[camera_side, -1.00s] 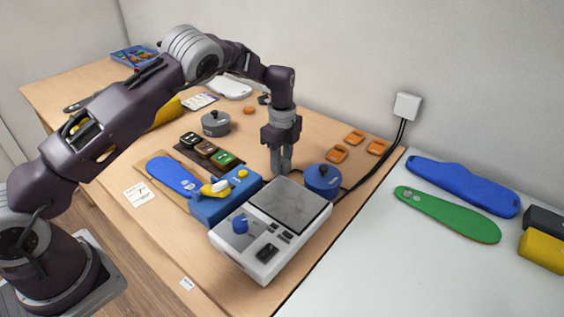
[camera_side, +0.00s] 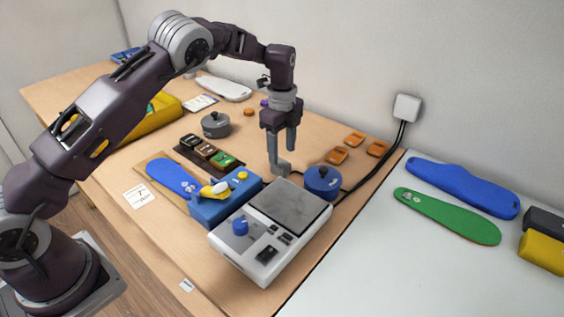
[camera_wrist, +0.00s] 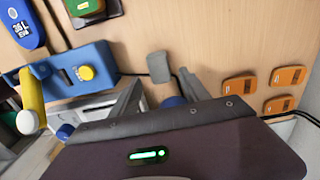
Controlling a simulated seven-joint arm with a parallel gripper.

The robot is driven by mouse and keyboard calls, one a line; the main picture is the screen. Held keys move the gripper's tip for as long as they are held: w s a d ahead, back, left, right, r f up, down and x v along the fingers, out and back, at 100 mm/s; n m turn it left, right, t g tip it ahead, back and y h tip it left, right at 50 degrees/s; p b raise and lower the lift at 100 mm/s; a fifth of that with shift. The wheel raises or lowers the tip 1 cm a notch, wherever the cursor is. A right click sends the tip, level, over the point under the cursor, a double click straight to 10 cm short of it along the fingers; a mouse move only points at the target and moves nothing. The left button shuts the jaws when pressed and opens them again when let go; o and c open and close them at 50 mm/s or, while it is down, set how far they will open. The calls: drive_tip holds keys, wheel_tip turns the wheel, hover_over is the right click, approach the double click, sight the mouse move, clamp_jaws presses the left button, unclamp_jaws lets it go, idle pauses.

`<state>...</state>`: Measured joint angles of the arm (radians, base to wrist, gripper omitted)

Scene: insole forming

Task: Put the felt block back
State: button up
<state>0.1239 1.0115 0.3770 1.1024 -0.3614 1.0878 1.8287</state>
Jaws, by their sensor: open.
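The felt block is a small grey block (camera_side: 281,169) on the wooden table, behind the white machine and left of the round blue pot. In the wrist view the grey block (camera_wrist: 158,66) sits on bare wood just beyond my fingertips. My gripper (camera_side: 282,158) is open above it, with its fingers pointing down and spread apart. In the wrist view my gripper (camera_wrist: 158,88) has nothing between its fingers. Whether a finger still touches the block is hard to tell.
The white machine (camera_side: 262,250) with a grey plate stands in front, the blue pot (camera_side: 322,182) close to the right. A blue holder (camera_side: 222,205) lies left. Orange pieces (camera_side: 337,155) and a black cable lie behind. Wood around the block is fairly clear.

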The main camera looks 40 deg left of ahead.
wheel_tip(320, 180, up, 7)
wheel_tip(320, 180, up, 9)
drive_tip(key=n+t, duration=0.1)
drive_tip(key=n, duration=0.3)
hover_over(282, 163)
drive_tip(key=s, duration=0.5)
drive_tip(key=s+r+n+t+h, duration=0.1)
drive_tip(key=s+r+n+t, duration=0.1)
drive_tip(key=s+r+n, duration=0.5)
drive_tip(key=s+d+f+n+t+y, duration=0.1)
drive_tip(key=s+n, duration=0.6)
drive_tip(key=s, duration=1.9)
drive_tip(key=shift+s+d+f+t, duration=0.25)
drive_tip(key=shift+d+f+t, duration=0.35)
drive_tip(key=shift+t, duration=0.2)
